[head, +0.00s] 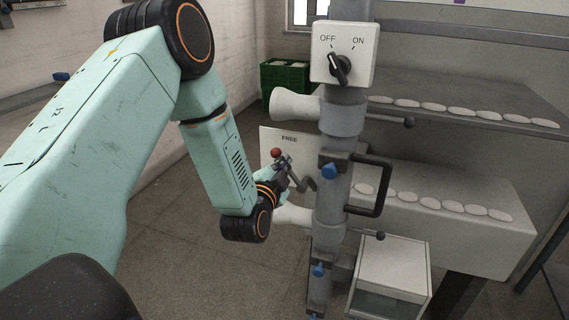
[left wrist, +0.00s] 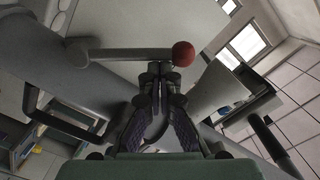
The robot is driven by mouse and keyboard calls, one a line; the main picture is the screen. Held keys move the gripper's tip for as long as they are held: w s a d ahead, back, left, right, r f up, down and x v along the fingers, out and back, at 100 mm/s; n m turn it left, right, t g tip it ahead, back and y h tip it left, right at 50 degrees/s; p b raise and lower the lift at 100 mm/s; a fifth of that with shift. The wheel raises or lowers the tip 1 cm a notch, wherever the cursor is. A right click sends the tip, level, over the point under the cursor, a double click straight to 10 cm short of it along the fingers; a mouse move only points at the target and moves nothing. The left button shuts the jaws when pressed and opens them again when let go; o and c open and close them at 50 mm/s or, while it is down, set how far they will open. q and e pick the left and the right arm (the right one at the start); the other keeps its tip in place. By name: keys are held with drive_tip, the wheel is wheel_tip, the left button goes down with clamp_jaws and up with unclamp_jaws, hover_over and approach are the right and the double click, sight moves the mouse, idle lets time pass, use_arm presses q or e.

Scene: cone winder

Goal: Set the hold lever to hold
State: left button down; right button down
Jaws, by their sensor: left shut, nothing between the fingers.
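The hold lever (left wrist: 130,54) is a grey bar with a red ball knob (head: 276,153) at its end. In the head view the knob shows in front of a white plate (head: 268,136) marked FREE. In the left wrist view the knob (left wrist: 183,53) is just beyond and right of my fingertips. My left gripper (head: 284,164) is shut and empty, close to the lever; I cannot tell whether it touches. The left wrist view also shows its fingers (left wrist: 160,78) together. Any HOLD mark is hidden. My right gripper is not in view.
A grey column (head: 333,205) stands right of the lever, with an OFF/ON switch box (head: 343,55), a dark bent handle (head: 384,187) and blue knobs (head: 329,171). White cones (head: 295,104) sit left of it. Shelves with white discs (head: 432,107) stand at right. Open floor lies left.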

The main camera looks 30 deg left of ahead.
use_arm(q)
drive_tip(key=s+a+f+n+b, duration=0.1)
drive_tip(key=a+f+n+b, duration=0.2)
drive_tip(key=f+n, duration=0.3)
drive_tip(key=shift+s+a+n+h, duration=0.15)
drive_tip(key=shift+a+n+h, duration=0.15)
drive_tip(key=shift+a+n, duration=0.8)
drive_tip(key=shift+d+f, duration=0.15)
